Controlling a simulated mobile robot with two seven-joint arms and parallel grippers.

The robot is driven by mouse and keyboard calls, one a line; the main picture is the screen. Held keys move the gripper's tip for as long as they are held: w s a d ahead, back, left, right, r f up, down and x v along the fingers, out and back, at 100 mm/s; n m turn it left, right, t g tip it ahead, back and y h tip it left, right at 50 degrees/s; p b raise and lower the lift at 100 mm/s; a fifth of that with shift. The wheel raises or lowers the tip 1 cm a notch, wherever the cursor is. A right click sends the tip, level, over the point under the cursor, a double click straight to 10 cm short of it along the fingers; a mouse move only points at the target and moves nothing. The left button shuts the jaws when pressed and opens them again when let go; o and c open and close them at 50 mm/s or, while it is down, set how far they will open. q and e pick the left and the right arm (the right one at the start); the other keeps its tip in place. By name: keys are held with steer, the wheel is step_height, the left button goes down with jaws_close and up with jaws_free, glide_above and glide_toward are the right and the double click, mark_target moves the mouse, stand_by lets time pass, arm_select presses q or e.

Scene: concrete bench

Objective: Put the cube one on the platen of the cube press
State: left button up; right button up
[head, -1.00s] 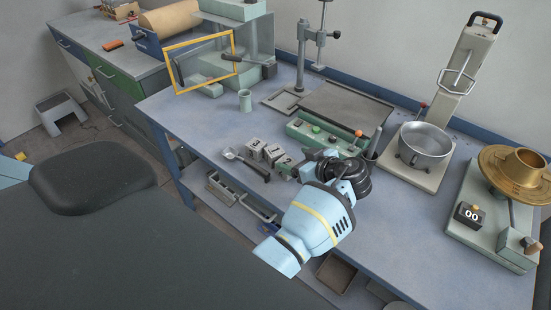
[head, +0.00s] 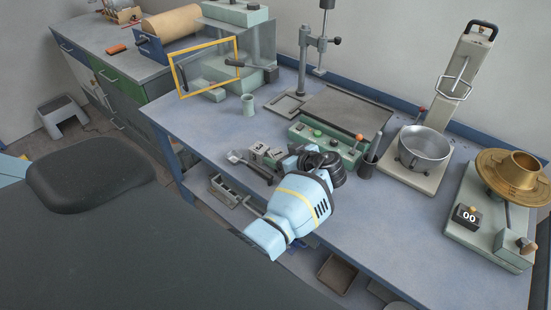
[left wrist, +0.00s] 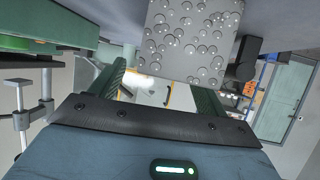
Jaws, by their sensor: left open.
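Small grey concrete cubes stand in a row near the bench's front edge in the head view. The left one (head: 258,147) bears what looks like a 3; the mark on the cube beside it (head: 275,154) is too small to read surely. The row's right end is hidden by my left gripper (head: 291,163), low beside it. In the left wrist view a pitted cube face (left wrist: 190,42) fills the upper middle, ahead of my open fingers (left wrist: 176,80); no grip shows. The cube press (head: 240,72), green with a yellow-framed guard (head: 208,66), stands at the back left. Its platen is not clear.
A scoop (head: 236,157) lies left of the cubes and a green cup (head: 248,104) stands behind. A green control box (head: 328,143) and a dark holder (head: 368,164) are close to my arm. A metal bowl (head: 424,148) stands right.

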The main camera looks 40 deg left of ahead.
arm_select(q)
steer(key=shift+a+f, duration=0.4)
steer(key=c, duration=1.5)
steer(key=shift+r, duration=0.15)
